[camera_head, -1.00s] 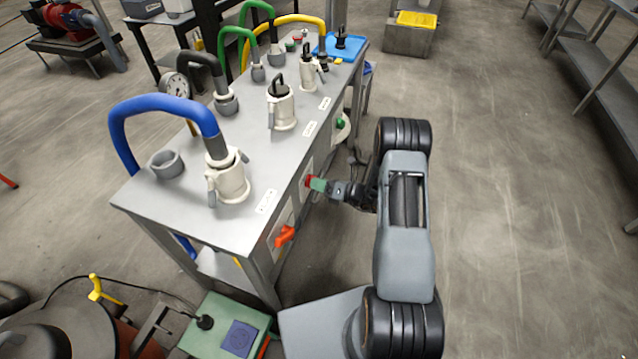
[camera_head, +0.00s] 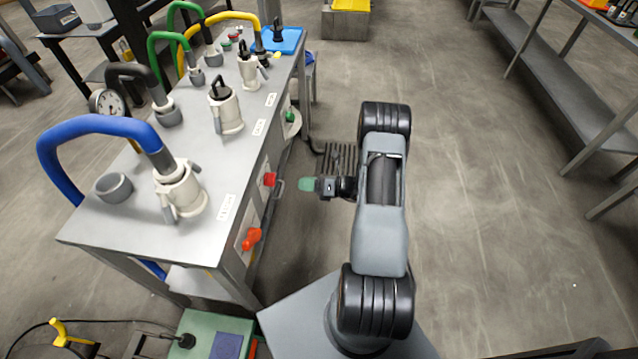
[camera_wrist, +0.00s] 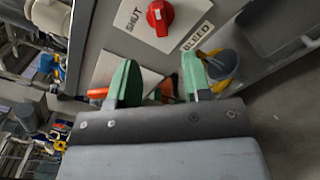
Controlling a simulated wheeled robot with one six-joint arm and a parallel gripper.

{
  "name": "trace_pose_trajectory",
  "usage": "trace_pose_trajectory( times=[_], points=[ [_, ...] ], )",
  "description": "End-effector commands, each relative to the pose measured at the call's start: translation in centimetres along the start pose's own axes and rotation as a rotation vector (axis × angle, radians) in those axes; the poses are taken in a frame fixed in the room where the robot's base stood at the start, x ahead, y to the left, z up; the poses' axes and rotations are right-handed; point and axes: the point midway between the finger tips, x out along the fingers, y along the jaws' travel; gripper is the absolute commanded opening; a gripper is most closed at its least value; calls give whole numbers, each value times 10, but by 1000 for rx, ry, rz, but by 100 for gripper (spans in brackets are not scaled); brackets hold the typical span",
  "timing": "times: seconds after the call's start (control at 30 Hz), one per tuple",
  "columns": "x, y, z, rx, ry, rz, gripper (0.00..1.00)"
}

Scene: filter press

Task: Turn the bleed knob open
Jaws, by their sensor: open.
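The bleed knob (camera_wrist: 160,17) is red and round, on a white plate on the bench's side panel. In the wrist view the plate reads "SHUT" beside the knob, and a "BLEED" label (camera_wrist: 197,36) sits next to it. I cannot tell which position the knob points to. In the head view the knob (camera_head: 270,179) is on the bench side, left of my gripper (camera_head: 308,184). My gripper also shows in the wrist view (camera_wrist: 163,62), its green fingers apart with nothing held between them. A gap separates it from the knob.
An orange handle (camera_head: 251,239) is on the same bench side, nearer the front. A green knob (camera_head: 290,116) is farther back. The bench top (camera_head: 205,225) carries hoses and couplings. The floor right of my arm is clear up to the grey shelving (camera_head: 575,100).

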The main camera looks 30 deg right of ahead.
Motion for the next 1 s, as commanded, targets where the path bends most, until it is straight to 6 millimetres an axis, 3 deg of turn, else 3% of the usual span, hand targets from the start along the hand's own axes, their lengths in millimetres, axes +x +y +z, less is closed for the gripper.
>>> trace_pose_trajectory(
  times=[0.1, 0.33, 1.0],
  points=[
    [-20, 0, 0, 1, -3, -1, 45],
    [-40, 0, 0, 1, 0, 0, 45],
    [-44, 0, 0, -3, 1, 1, 45]
  ],
)
